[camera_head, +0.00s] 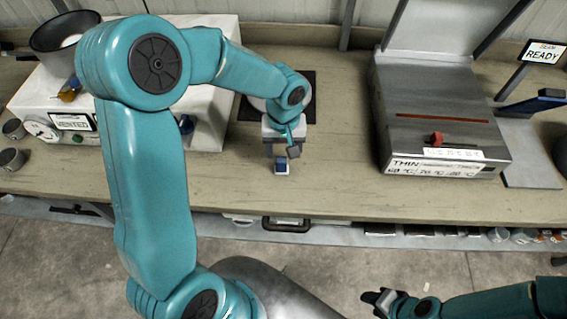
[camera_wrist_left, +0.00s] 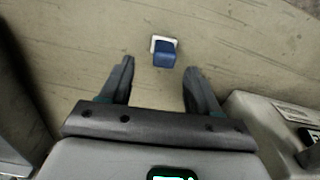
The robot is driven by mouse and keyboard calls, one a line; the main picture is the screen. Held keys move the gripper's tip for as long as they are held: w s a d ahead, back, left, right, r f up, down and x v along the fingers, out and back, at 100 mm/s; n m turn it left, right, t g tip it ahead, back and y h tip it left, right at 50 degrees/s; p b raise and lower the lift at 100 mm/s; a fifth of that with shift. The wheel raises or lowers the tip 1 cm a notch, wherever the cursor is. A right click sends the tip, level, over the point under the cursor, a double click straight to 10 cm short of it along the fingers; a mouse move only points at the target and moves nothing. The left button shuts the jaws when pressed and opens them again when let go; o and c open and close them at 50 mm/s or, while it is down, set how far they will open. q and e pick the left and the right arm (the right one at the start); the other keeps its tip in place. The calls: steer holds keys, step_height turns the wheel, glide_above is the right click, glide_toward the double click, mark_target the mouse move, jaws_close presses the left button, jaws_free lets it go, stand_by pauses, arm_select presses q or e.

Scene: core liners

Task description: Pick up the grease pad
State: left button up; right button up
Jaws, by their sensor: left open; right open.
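A small block with a blue top and a white edge, which looks like the grease pad (camera_head: 282,166), lies on the bench near its front edge. In the left wrist view, the grease pad (camera_wrist_left: 164,55) lies just beyond the fingertips, roughly centred between them. My left gripper (camera_head: 282,152) points down over the bench beside the pad. Its jaws (camera_wrist_left: 160,68) are open and empty, and I see no finger touching the pad. My right gripper (camera_head: 378,299) is open, low at the bottom right, in front of the bench and away from the pad.
A white machine (camera_head: 215,115) stands left of my left gripper, partly behind my arm. A grey metal box with an open lid (camera_head: 440,120) stands on the right. A dark mat (camera_head: 308,85) lies behind the gripper. Bare bench surrounds the pad.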

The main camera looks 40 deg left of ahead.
mark_target(281, 160)
arm_select(q)
steer(key=shift+s+a+f, duration=0.15)
steer(key=shift+s+f, duration=0.1)
steer(key=shift+f, duration=0.3)
step_height(281, 160, down, 5)
steer(key=shift+a+r+p, duration=0.1)
steer(key=shift+a+p, duration=0.05)
steer(key=shift+p, duration=0.5)
steer(key=c, duration=1)
